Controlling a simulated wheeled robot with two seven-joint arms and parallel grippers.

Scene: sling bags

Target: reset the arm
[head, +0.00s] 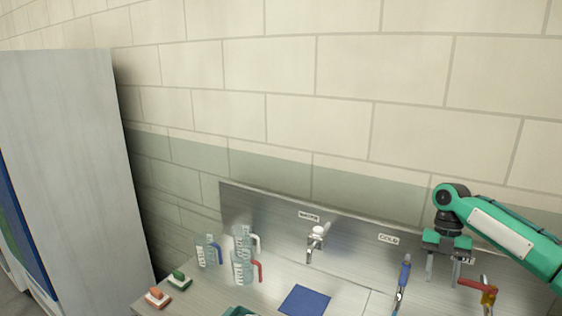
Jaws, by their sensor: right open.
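My right arm comes in from the right edge, green with a white panel. My right gripper (443,268) points down over the right part of the steel counter, its two fingers apart with nothing seen between them. It hangs between a blue-handled tool (402,280) on its left and a red and yellow fitting (486,292) on its right. A finger appears close to the red handle in the picture; I cannot tell if they touch. My left gripper is not in view.
A blue mat (304,300) lies front centre. A tap (317,236) projects from the steel backsplash. A tall grey cabinet (75,170) stands left.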

